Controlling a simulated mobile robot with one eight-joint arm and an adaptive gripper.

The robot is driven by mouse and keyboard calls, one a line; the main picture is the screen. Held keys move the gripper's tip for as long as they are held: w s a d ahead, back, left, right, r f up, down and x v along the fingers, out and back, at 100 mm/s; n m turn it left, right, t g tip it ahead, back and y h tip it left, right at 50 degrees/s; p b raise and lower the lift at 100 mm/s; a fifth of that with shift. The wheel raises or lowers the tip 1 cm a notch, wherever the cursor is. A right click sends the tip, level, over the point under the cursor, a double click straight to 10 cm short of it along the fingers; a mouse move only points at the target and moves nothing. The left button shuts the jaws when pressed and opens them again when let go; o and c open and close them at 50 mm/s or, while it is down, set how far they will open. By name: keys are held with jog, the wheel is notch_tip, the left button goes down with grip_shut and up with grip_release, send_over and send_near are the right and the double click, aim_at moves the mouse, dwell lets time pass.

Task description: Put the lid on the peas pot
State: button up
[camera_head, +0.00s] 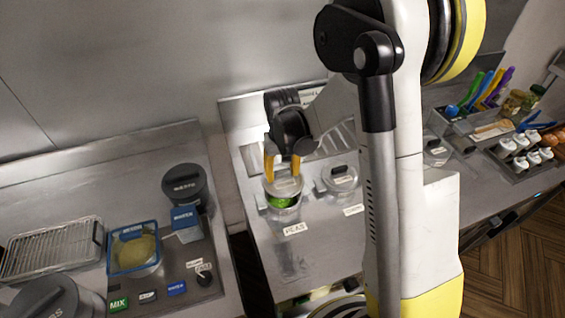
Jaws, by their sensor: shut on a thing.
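The peas pot (283,209) is a small clear pot with green contents. It stands on the steel counter behind a white label reading PEAS. A clear, pale lid (289,187) is at the top of the pot, directly over its mouth. My gripper (282,176), with yellow fingers pointing down, is shut on the lid from above. The fingers hide part of the lid. I cannot tell whether the lid rests on the rim or hangs just above it.
A second clear lidded pot (340,181) stands close to the right. To the left are a dark-lidded container (185,184), a blue-rimmed tub (133,249) and a wire rack (50,249). My arm covers the counter right of the pots.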

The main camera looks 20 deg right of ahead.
notch_tip(320, 180, down, 5)
jog(key=b, duration=0.3)
jog(key=shift+f+b, duration=0.3)
jog(key=shift+b, duration=0.05)
jog(key=shift+f+b, duration=0.35)
jog(key=shift+b, duration=0.3)
dwell(0.9)
jog(key=o, duration=1.8)
jog(key=shift+r, duration=0.1)
jog(key=shift+r+p, duration=2.15)
jog(key=shift+r, duration=1.3)
